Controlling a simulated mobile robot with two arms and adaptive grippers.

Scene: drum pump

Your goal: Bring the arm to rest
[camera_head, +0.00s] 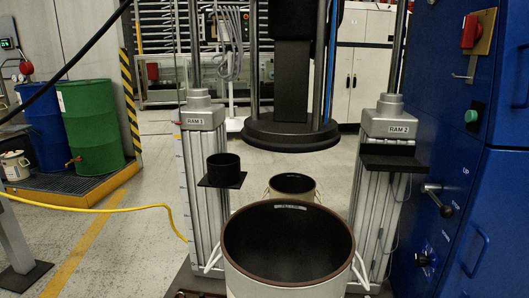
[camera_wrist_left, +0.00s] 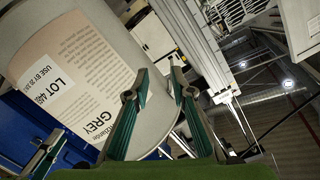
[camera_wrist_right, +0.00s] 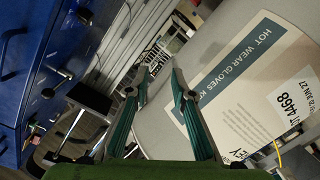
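My left gripper (camera_wrist_left: 158,80) shows in the left wrist view with its teal fingers apart and nothing seen between the tips. A pale drum (camera_wrist_left: 55,70) with a label reading GREY is close behind it. My right gripper (camera_wrist_right: 159,80) shows in the right wrist view, also with fingers apart and no held object visible. A labelled pale drum (camera_wrist_right: 255,40) is close beside it. I cannot tell whether either gripper touches the drum. Neither gripper shows in the head view. There, a large open drum (camera_head: 240,280) with a brown rim, dark inside, stands front centre, with white side handles.
A round black plate (camera_head: 290,138) hangs between the posts of RAM 1 (camera_head: 203,116) and RAM 2 (camera_head: 398,126). A smaller drum (camera_head: 293,184) stands behind the large one. A blue cabinet (camera_head: 500,200) closes the right. A yellow hose (camera_head: 100,209) crosses the left floor.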

